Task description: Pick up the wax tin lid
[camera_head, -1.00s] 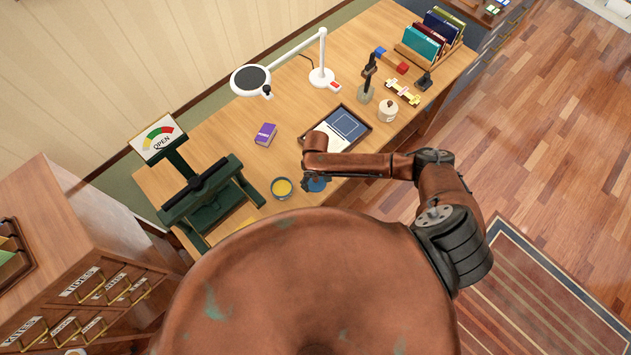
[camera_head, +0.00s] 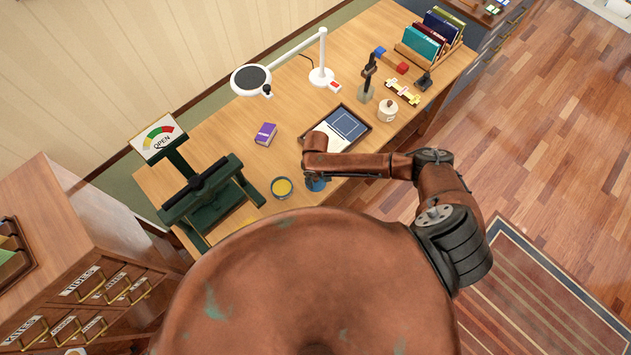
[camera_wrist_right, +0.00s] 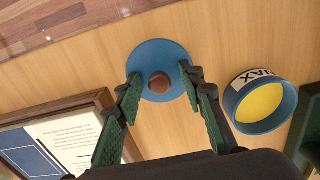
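The wax tin lid is a flat blue disc with a round brown knob, lying on the wooden desk; it shows in the right wrist view (camera_wrist_right: 158,52) and partly in the head view (camera_head: 318,186). My right gripper (camera_wrist_right: 163,80) is open above it, with one green-padded finger on each side of the knob. A gap shows between the knob and the fingers. The wax tin (camera_wrist_right: 262,104), blue with yellow wax inside, stands open beside the lid; in the head view it is left of the lid (camera_head: 282,188). My left gripper is not in view.
A framed tray (camera_head: 343,127) with papers lies close to the lid. A dark green press (camera_head: 210,195) stands left of the tin. A purple box (camera_head: 265,134), a white lamp (camera_head: 322,76) and a small white jar (camera_head: 388,110) stand farther back. The desk around the lid is bare.

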